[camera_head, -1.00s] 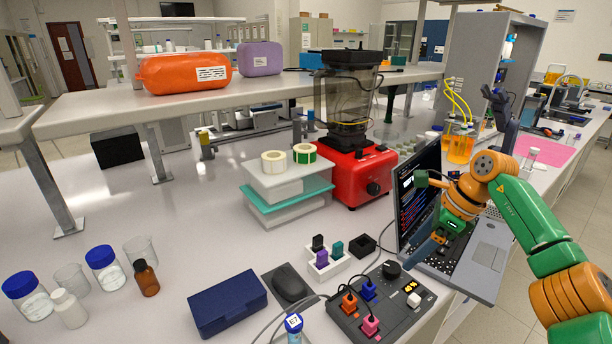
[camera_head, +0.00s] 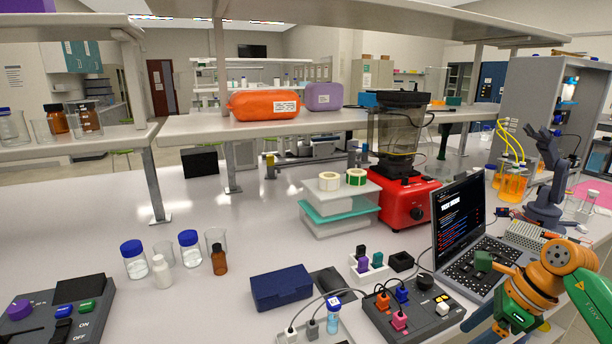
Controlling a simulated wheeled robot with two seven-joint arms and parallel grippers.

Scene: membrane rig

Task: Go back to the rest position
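My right gripper (camera_head: 484,318) is at the lower right, in front of the laptop (camera_head: 458,226). Its green and orange wrist hides part of the laptop's keyboard side. I see nothing held, but I cannot make out whether the fingers are apart. My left gripper is not in view. Left of my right gripper is a dark control box (camera_head: 432,325) with coloured plugs and a black knob. A blue-capped vial (camera_head: 333,316) stands upright beside that box, by a cabled unit (camera_head: 312,332).
A red-based blender (camera_head: 404,204) and stacked boxes (camera_head: 338,218) stand behind. A dark blue case (camera_head: 281,288) lies at front centre. Bottles and beakers (camera_head: 161,272) stand left of it. Another control box (camera_head: 55,312) is at front left. A raised shelf (camera_head: 290,127) crosses behind.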

